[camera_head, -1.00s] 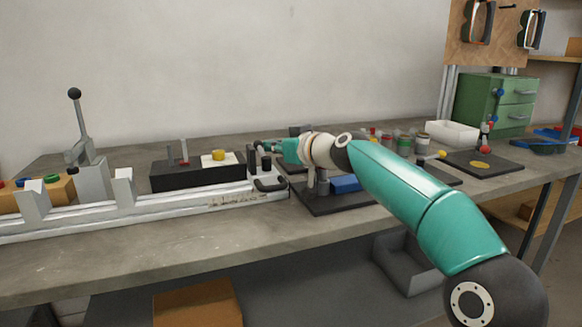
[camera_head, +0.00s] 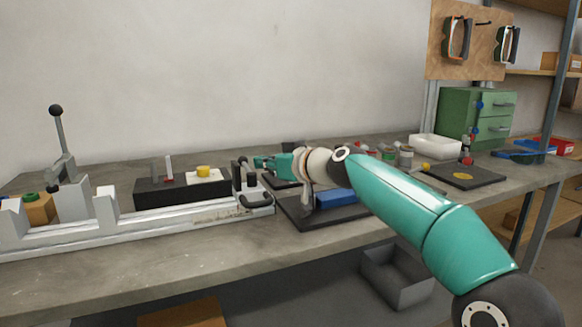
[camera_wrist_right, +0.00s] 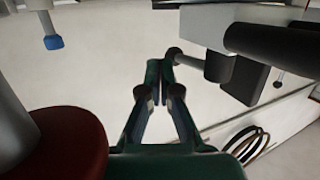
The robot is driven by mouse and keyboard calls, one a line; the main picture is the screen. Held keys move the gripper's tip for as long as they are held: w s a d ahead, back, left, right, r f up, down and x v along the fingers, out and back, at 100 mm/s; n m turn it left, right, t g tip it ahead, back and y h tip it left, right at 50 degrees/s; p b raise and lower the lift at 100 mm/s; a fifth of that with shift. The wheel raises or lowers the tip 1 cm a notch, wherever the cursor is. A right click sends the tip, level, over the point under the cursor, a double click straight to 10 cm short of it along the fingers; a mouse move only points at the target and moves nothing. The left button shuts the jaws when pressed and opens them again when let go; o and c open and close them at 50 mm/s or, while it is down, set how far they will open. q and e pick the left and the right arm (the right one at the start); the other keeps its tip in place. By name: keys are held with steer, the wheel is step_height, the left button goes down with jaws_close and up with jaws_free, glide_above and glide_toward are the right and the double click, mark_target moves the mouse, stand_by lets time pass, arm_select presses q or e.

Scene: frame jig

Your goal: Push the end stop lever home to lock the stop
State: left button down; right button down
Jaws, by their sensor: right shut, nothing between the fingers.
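The end stop (camera_head: 252,184) sits at the right end of the pale rail, with dark upright parts on top and a black loop handle in front. Its lever (camera_head: 243,161), a short arm with a dark knob, shows at the top. In the right wrist view, the lever's dark round knob (camera_wrist_right: 175,53) lies right beside my fingertips; I cannot tell if they touch. My right gripper (camera_head: 257,162) is shut and empty just right of the lever; its fingertips meet in the right wrist view (camera_wrist_right: 161,72). My left gripper is out of view.
A tall clamp lever (camera_head: 58,130) stands at left on the rail (camera_head: 150,231). A black block (camera_head: 160,195) with a yellow knob (camera_head: 204,171) lies behind the rail. A dark tray (camera_head: 290,213) with a blue block (camera_head: 335,198) is under my right arm.

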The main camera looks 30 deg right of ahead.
steer(key=v, duration=0.9)
steer(key=shift+s, duration=0.3)
steer(key=shift+d, duration=0.1)
